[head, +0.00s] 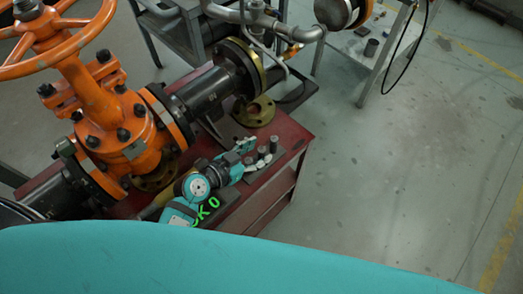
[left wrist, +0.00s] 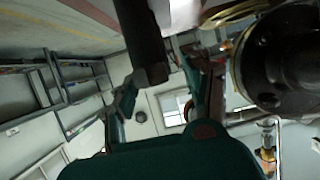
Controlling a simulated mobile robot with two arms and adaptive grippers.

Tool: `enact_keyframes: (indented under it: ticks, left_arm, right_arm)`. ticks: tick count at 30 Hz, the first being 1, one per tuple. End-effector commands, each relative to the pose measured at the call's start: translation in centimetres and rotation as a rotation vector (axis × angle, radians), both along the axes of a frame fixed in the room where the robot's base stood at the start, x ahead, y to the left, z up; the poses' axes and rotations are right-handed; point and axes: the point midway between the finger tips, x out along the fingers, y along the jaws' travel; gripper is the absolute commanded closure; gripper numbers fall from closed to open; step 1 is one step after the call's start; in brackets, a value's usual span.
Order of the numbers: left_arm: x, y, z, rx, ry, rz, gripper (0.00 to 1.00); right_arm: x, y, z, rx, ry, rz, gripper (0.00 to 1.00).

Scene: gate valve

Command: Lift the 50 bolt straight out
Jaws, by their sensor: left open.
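The orange gate valve (head: 130,125) stands on a dark red bench (head: 268,200) in the head view. Several small grey bolt-like pieces (head: 262,152) stand in a group near the bench's right corner; no marking can be read, so I cannot tell which is the 50 bolt. My left gripper (head: 243,152) is low over the bench, just left of these pieces. In the left wrist view its fingers (left wrist: 162,88) are spread apart. A dark bar (left wrist: 140,45) with a brownish end shows between them; I cannot tell what it is or whether it touches. My right gripper is not in view.
A black pipe with a brass-coloured flange (head: 240,65) runs right from the valve. A loose brass ring (head: 254,112) lies on the bench behind my gripper. A dark round flange (left wrist: 290,60) is close at right in the left wrist view. The floor (head: 400,170) right of the bench is clear.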

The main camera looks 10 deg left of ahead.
Motion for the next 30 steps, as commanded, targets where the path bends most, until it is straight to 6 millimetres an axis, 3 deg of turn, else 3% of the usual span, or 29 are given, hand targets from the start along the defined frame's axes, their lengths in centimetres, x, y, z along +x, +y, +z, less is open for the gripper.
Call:
enact_keyframes:
  ticks: [4, 13, 24, 30]
  left_arm:
    - [1.5, -1.0, -0.6, -0.003, 0.0, 0.001, 0.5]
    - [1.8, -1.2, -0.9, 0.0, 0.0, 0.0, 0.51]
    - [1.7, -1.1, -0.9, -0.001, 0.001, 0.0, 1.0]
    - [1.7, -1.1, -0.9, -0.001, 0.0, 0.0, 1.0]
  right_arm:
    - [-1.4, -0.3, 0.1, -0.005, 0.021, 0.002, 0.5]
    - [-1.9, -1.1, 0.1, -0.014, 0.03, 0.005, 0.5]
    - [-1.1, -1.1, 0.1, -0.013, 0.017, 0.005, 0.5]
    - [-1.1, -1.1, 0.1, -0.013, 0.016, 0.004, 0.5]
